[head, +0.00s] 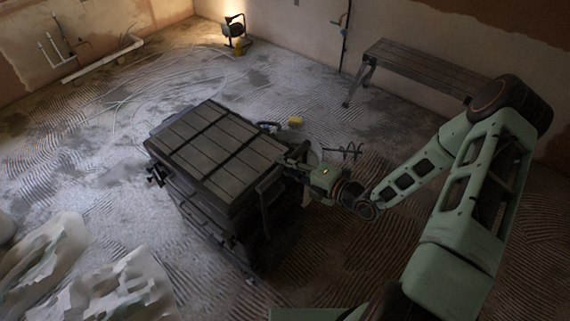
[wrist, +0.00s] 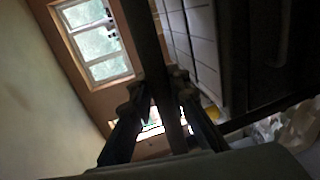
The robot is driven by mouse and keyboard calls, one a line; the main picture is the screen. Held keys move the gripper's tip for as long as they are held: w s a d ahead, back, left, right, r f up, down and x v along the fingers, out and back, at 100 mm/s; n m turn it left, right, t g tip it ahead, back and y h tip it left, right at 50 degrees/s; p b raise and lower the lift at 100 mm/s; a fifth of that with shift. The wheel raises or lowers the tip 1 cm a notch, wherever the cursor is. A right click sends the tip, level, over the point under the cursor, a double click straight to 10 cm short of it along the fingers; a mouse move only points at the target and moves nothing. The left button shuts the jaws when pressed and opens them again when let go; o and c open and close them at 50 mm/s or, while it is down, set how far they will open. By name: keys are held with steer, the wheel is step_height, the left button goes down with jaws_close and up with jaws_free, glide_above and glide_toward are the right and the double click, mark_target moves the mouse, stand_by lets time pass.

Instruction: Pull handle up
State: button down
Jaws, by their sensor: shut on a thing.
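A dark chest-like unit with a slatted top (head: 215,142) stands on the floor in the middle of the head view. My gripper (head: 297,160) is at its right side, level with the top edge. In the wrist view my gripper (wrist: 162,88) has its two fingers on either side of a long dark bar, the handle (wrist: 160,55), and is shut on it. The bar runs from the top of the picture down between the fingers. In the head view the gripped part of the handle is too small and dark to make out clearly.
A slatted bench (head: 425,68) stands by the back wall. A lit work lamp (head: 235,30) is at the back. A yellow block (head: 295,121) and a mixing paddle (head: 343,152) are behind my gripper. Pale crumpled sacks (head: 120,285) lie at the front left. The floor left of the unit is mostly clear.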

steer(key=c, duration=2)
jaws_free()
steer(key=shift+r, duration=0.35)
steer(key=shift+o, duration=0.9)
steer(key=shift+f, duration=0.1)
steer(key=v, duration=1.2)
steer(key=shift+f, duration=0.15)
